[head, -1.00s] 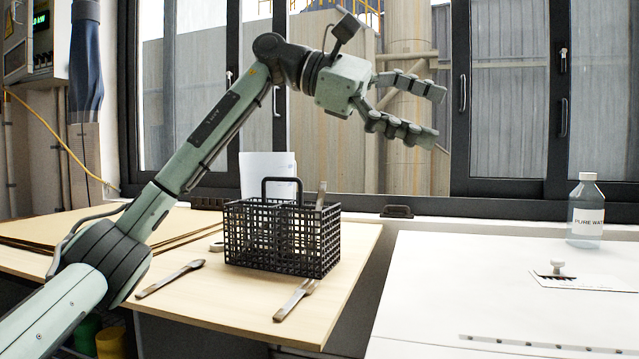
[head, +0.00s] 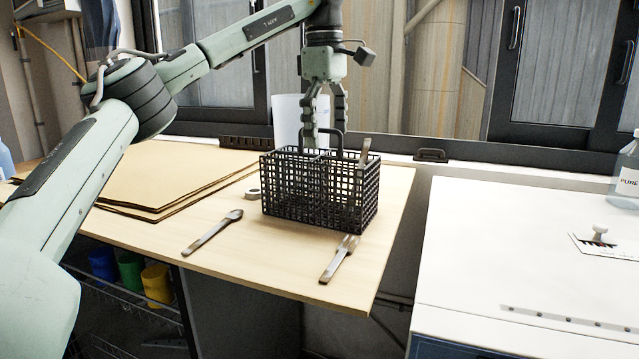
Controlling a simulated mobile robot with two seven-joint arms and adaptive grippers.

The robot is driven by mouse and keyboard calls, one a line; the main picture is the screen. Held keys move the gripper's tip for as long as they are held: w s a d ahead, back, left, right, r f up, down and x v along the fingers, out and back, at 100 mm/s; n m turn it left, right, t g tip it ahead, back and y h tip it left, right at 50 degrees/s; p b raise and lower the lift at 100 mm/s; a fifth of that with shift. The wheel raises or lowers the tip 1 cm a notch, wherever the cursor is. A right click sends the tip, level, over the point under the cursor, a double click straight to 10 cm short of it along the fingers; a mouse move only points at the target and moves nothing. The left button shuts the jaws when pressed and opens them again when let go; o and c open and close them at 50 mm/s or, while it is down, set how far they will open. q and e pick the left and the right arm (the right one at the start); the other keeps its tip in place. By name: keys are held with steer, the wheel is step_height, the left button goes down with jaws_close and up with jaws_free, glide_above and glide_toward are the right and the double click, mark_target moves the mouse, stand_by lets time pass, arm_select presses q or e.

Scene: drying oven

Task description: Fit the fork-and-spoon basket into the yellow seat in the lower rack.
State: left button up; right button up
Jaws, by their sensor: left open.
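My left gripper (head: 324,138) points down just above and behind the basket, close to the handle. Its fingers are open, and I cannot tell whether they touch the handle. A spoon (head: 213,231) and a fork (head: 340,258) lie on the table in front of the basket. My right gripper is not in view.
Colored cups (head: 157,284) stand below the table.

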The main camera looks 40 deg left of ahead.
mark_target(320, 176)
arm_select(q)
steer(key=shift+s+a+f, duration=0.1)
steer(key=shift+s+a, duration=0.3)
steer(key=shift+a, duration=0.05)
step_height(320, 176, down, 2)
steer(key=shift+s, duration=0.15)
steer(key=shift+f, duration=2.9)
steer(key=c, duration=1.1)
steer(key=shift+o, duration=0.2)
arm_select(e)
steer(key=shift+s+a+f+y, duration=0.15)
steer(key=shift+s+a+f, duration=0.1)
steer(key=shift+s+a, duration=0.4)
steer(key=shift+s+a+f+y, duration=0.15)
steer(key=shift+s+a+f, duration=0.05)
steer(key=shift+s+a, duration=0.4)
arm_select(q)
steer(key=shift+r, duration=0.1)
